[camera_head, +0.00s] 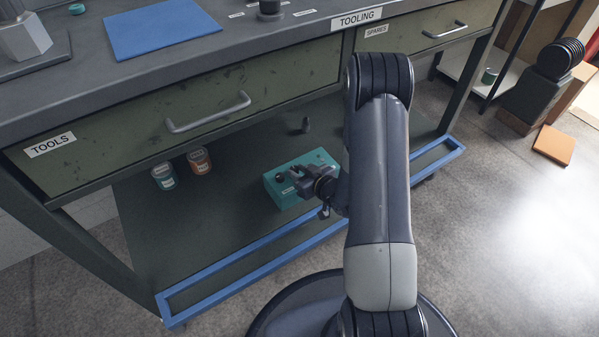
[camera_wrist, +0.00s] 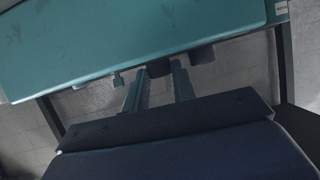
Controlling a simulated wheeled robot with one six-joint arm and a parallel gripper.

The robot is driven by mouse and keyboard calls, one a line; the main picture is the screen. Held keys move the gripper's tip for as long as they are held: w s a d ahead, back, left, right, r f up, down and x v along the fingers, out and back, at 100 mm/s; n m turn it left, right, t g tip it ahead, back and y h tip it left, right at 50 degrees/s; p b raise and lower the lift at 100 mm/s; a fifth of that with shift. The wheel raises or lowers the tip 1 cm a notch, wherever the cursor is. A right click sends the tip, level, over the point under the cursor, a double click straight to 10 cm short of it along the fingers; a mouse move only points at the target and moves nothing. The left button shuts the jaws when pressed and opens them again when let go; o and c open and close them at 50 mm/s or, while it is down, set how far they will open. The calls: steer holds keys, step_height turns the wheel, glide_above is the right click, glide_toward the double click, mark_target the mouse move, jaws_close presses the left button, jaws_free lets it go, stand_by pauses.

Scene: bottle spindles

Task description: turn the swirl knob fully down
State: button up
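A teal box (camera_head: 283,187) with dark knobs sits on the lower shelf under the bench. In the wrist view its teal panel (camera_wrist: 150,40) fills the top. A dark knob (camera_wrist: 158,68) shows between the fingertips of my gripper (camera_wrist: 159,72), and a second dark knob (camera_wrist: 203,56) is to its right. I cannot read which one is the swirl knob. The fingers stand apart on both sides of the middle knob, seemingly not clamped on it. In the head view my gripper (camera_head: 296,177) is at the box, partly covering it.
Two cans, one teal (camera_head: 164,177) and one orange (camera_head: 200,161), stand left of the box on the shelf (camera_head: 225,215). A blue rail (camera_head: 250,251) runs along the shelf's front edge. Drawers with handles (camera_head: 208,113) hang above. The floor at right is mostly clear.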

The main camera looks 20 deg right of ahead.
steer(key=c, duration=0.4)
steer(key=shift+c, duration=0.2)
steer(key=shift+d+n+g+y, duration=0.1)
steer(key=shift+n+g+y, duration=0.3)
steer(key=shift+n+y, duration=0.15)
steer(key=o, duration=0.7)
steer(key=p+v, duration=0.4)
steer(key=v, duration=0.6)
steer(key=shift+s, duration=0.3)
steer(key=shift+r, duration=0.1)
